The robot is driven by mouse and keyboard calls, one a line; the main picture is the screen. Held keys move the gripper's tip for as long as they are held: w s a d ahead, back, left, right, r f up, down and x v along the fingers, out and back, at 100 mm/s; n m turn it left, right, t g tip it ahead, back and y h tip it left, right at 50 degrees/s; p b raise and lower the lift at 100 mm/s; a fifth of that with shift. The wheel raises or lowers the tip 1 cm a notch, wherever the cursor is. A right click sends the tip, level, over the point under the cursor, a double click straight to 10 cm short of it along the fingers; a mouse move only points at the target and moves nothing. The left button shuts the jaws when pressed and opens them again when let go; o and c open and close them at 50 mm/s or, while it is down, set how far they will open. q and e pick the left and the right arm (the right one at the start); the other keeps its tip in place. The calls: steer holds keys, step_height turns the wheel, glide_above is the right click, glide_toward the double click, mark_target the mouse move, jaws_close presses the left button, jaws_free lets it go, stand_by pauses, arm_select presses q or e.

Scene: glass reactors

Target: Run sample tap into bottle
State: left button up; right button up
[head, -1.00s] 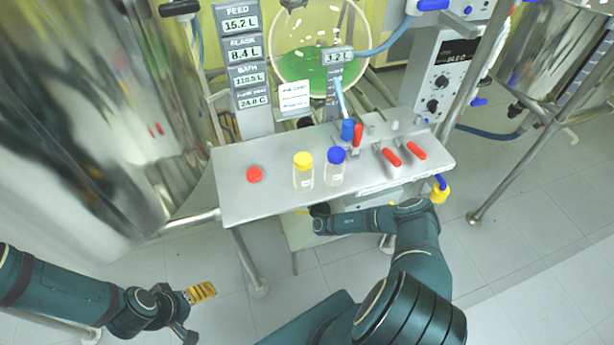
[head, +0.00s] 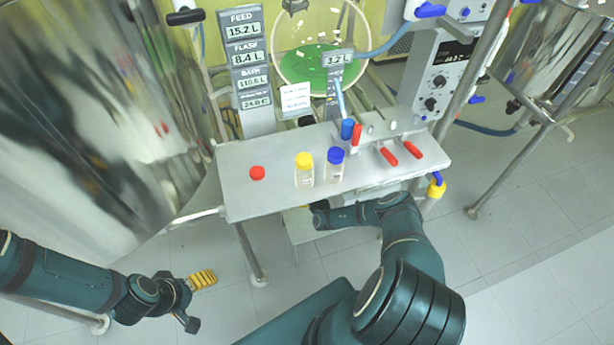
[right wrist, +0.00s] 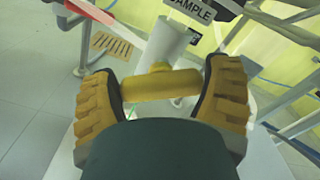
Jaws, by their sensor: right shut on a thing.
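My right gripper (right wrist: 163,88) is shut on the yellow tap handle (right wrist: 160,84), a crossbar between its two ridged fingers. A "SAMPLE" label (right wrist: 192,10) and a pale cylinder (right wrist: 166,42) are just behind the handle. In the head view the right arm reaches under the steel shelf, which hides its fingers. A red cap (head: 257,173) lies alone on the shelf, beside a clear bottle with a yellow cap (head: 304,173) and one with a blue cap (head: 335,167). I see no open bottle clearly. My left gripper (head: 203,279) is low at left, away from the shelf; its finger gap is unclear.
The steel shelf (head: 240,200) also carries red-handled levers (head: 387,156) at its right. A round glass vessel with green liquid (head: 320,65) stands behind it. A large shiny vessel (head: 110,120) is at left. Open floor lies between my arms.

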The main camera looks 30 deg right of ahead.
steer(key=shift+f, duration=0.1)
steer(key=o, duration=1)
steer(key=v, duration=1.2)
